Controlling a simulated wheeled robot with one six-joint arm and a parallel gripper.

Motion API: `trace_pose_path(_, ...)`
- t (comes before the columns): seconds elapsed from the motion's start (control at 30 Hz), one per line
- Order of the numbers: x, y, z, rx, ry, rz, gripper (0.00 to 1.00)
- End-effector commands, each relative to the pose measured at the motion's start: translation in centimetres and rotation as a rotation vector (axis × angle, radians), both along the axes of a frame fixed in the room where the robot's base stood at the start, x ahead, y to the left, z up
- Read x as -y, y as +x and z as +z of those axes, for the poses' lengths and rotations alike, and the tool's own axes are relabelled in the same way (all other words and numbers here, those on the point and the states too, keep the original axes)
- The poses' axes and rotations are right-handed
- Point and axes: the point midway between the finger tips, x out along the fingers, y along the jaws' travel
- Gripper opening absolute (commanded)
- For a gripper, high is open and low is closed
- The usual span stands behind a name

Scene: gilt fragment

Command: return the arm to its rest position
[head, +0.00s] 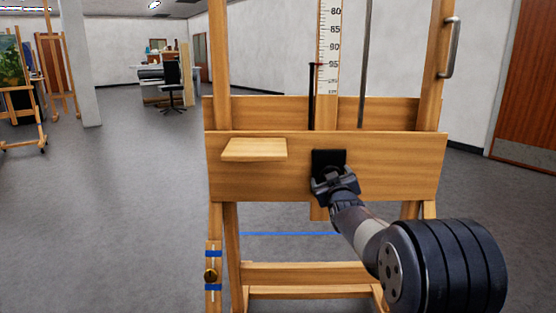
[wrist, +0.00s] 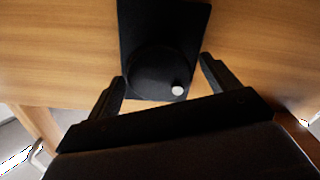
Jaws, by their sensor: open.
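My gripper (head: 328,180) is at the front board of a wooden easel (head: 240,180), in front of a black plate (head: 329,158). In the wrist view my gripper (wrist: 163,88) has its two dark fingers spread apart. Between and beyond them is the black plate (wrist: 165,25) with a round black knob (wrist: 155,72) bearing a pale dot. The fingers stand on either side of the knob; whether they touch it I cannot tell. My arm reaches in from the lower right of the head view.
A small wooden shelf (head: 255,149) juts from the board to the left of my gripper. A vertical ruler (head: 329,45) and dark rods rise behind the board. A metal handle (head: 450,48) is on the right post. Open grey floor (head: 120,220) lies to the left.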

Motion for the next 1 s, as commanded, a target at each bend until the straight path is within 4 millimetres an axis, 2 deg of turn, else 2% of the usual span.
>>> trace_pose_path(1.0,-0.22,0.01,-0.08,0.0,-0.754,0.001,0.83)
